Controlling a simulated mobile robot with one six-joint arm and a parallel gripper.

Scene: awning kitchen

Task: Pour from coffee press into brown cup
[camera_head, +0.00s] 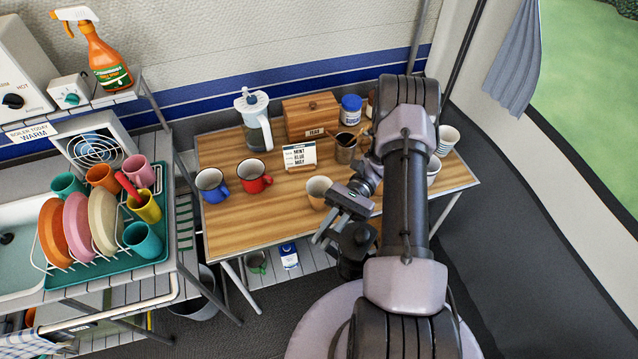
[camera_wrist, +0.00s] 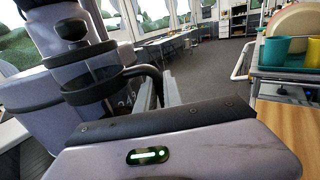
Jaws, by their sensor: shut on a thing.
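My gripper (camera_head: 332,228) is beyond the front edge of the wooden table. It is shut on the handle of the coffee press (camera_head: 356,250), a dark-framed clear vessel. The press also shows at the left of the wrist view (camera_wrist: 88,72), its dark knob up, looking roughly upright. Its contents cannot be made out. The brown cup (camera_head: 317,193), light tan, stands upright on the table near its front edge, just behind my gripper and apart from the press. It is not seen in the wrist view.
On the wooden table (camera_head: 255,222) stand a blue mug (camera_head: 211,185), a red mug (camera_head: 254,177), a menu card (camera_head: 299,156), a metal pot (camera_head: 345,149) and a clear jug (camera_head: 254,120). A wooden box (camera_head: 311,115) is behind. A dish rack (camera_head: 150,252) is at left.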

